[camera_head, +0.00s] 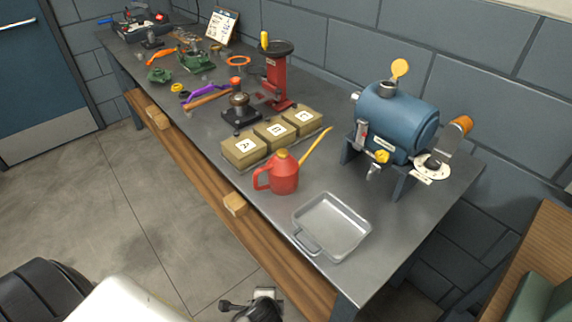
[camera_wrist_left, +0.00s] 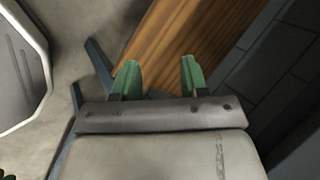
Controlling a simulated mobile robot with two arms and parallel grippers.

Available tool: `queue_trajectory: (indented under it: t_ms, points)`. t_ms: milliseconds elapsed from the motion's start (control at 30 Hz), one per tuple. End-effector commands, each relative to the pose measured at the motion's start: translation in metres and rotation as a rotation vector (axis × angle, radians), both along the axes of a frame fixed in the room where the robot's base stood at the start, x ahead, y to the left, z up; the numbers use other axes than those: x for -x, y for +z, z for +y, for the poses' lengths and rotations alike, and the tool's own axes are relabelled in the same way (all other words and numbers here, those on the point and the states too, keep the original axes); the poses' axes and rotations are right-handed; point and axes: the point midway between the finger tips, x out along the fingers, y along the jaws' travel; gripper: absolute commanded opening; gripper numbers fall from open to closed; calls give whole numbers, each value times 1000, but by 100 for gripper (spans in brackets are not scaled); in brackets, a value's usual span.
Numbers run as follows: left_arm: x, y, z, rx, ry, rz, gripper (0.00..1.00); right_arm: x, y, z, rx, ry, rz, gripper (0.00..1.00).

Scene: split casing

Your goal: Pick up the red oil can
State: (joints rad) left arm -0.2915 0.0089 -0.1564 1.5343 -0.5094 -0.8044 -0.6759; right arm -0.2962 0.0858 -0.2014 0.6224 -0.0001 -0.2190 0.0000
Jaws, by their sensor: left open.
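The red oil can (camera_head: 284,178) stands upright on the grey workbench in the head view, close to the front edge. It has a handle on its left, a brass-coloured cap, and a long yellow spout rising to the right. My left gripper (camera_wrist_left: 160,76) shows in the left wrist view with its two green fingers apart and nothing between them. Behind the fingers are a brown wooden board and the floor, so it is away from the can. The can is not in the wrist view. My right gripper is not in view.
Boxes marked with letters (camera_head: 273,131) stand right behind the can. A grey metal tray (camera_head: 332,226) lies to its front right. A blue machine (camera_head: 395,120) stands farther right. The workbench (camera_head: 400,240) holds tools farther left. A wooden lower shelf (camera_head: 190,180) runs below its front.

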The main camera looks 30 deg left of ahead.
Motion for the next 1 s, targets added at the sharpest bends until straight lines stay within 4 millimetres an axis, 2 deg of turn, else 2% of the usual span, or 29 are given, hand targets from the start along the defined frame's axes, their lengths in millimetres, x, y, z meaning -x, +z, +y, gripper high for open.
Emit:
queue_trajectory:
  t_ms: [33,100,267,300,500,633,800,900,1000]
  points:
    - [-16,42,6,-70,-26,-38,44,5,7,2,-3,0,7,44]
    - [-31,87,15,-169,-54,-70,44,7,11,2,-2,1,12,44]
    - [-48,187,37,-400,-85,-118,44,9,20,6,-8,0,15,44]
    - [-54,205,42,-488,-116,-115,44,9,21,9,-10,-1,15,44]
    - [-80,282,57,-940,-271,-36,44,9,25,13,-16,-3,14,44]
    - [-95,322,58,-1243,-366,84,44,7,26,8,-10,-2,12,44]
    - [-111,350,53,-1512,-461,234,44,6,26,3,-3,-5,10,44]
    - [-115,351,51,-1573,-485,277,44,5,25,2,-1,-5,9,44]
    - [-116,337,50,-1589,-494,291,44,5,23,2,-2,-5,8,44]
